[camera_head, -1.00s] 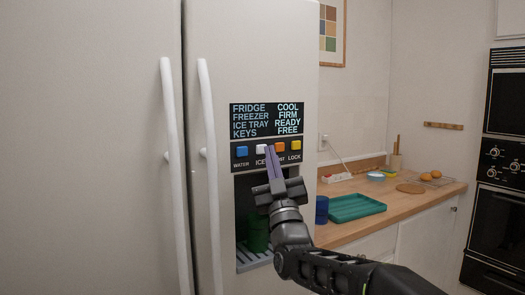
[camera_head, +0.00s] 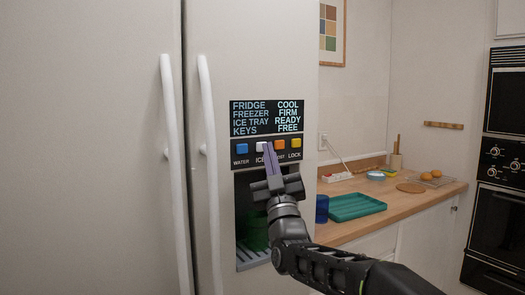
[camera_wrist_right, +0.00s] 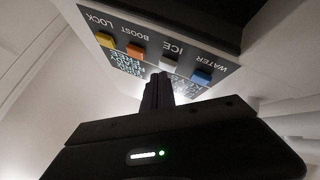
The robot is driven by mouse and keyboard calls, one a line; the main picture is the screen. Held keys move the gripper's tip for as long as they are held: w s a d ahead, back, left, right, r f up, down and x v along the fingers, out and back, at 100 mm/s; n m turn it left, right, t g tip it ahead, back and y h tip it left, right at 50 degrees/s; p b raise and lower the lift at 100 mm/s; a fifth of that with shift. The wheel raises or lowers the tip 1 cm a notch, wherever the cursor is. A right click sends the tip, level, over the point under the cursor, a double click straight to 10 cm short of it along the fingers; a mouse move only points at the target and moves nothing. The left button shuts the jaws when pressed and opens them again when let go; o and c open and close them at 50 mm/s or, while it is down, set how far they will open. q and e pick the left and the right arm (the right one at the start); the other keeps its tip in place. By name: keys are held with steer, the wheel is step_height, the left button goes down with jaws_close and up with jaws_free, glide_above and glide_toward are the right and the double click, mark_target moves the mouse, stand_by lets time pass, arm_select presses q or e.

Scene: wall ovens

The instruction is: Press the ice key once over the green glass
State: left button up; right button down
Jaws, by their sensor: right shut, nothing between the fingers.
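The white ice key (camera_head: 262,146) sits between the blue water key (camera_head: 242,149) and the orange key (camera_head: 280,144) on the fridge's dispenser panel. My right gripper (camera_head: 268,148) is shut and empty, its fingertips in front of the ice key and partly covering it. In the right wrist view the shut fingers (camera_wrist_right: 158,88) point at the ice key (camera_wrist_right: 168,63); whether they touch it I cannot tell. The green glass (camera_head: 254,234) stands in the dark dispenser recess below, partly hidden by my wrist. My left gripper is out of view.
The yellow lock key (camera_head: 296,142) is at the right of the row. The display (camera_head: 266,118) above reads ice tray ready, keys free. A blue cup (camera_head: 321,209) and a green tray (camera_head: 356,206) are on the counter at right. Long door handles (camera_head: 209,165) stand at left.

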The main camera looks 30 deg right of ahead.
steer(key=shift+w, duration=0.45)
stand_by(0.8)
steer(key=shift+s+b, duration=0.85)
steer(key=shift+b, duration=0.3)
steer(key=s+b, duration=0.4)
steer(key=s, duration=0.1)
steer(key=shift+a, duration=0.1)
stand_by(0.8)
